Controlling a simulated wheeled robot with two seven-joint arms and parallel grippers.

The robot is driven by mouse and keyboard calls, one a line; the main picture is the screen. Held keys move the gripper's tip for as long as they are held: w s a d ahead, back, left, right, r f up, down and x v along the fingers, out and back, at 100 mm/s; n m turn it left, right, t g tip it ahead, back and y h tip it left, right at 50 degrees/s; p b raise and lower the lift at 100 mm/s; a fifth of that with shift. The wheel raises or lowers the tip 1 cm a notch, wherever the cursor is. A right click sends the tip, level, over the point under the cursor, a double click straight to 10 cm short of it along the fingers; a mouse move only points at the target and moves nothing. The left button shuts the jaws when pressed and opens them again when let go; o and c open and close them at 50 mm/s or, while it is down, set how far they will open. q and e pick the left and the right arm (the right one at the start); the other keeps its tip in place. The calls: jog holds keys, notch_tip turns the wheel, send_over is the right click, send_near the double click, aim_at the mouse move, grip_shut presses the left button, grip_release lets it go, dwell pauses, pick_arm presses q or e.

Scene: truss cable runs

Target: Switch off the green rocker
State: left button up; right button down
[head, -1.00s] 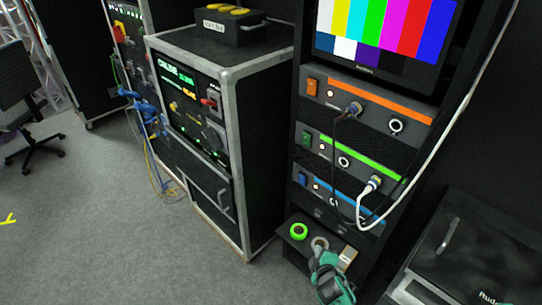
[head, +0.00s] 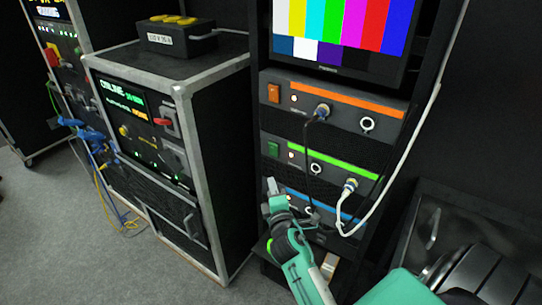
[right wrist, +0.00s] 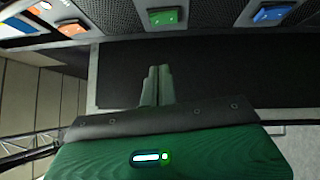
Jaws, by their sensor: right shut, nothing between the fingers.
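The green rocker (head: 273,150) is at the left end of the rack unit with the green stripe (head: 335,162). It also shows near the top of the right wrist view (right wrist: 165,18), where its tilt is hard to tell. My right gripper (head: 271,186) is shut and empty, just below the green rocker in the head view and in front of the blue-striped unit. Its fingertips (right wrist: 158,70) lie together in the right wrist view, apart from the rocker. The blue rocker is hidden behind the gripper in the head view. My left gripper is not in view.
The orange rocker (head: 273,93) is above, and the blue rocker (right wrist: 272,14) shows in the wrist view. A black cable (head: 308,150) and a white cable (head: 398,150) hang right of the rockers. A black flight case (head: 225,150) stands to the left.

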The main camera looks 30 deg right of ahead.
jog(key=p, duration=0.2)
send_near(271, 147)
jog(key=w+a, duration=0.1)
jog(key=w, duration=0.3)
jog(key=shift+w+d+r+p, duration=0.15)
jog(key=shift+w+d+p, duration=0.25)
jog(key=shift+d, duration=0.35)
jog(key=shift+w+d+r+p, duration=0.15)
jog(key=shift+w+d+p, duration=0.25)
jog(key=shift+d, duration=0.4)
jog(key=shift+d+r+p, duration=0.2)
jog(key=shift+r+p, duration=0.2)
jog(key=shift+p, duration=0.6)
jog(key=shift+f+b, duration=0.3)
jog(key=shift+b, duration=0.05)
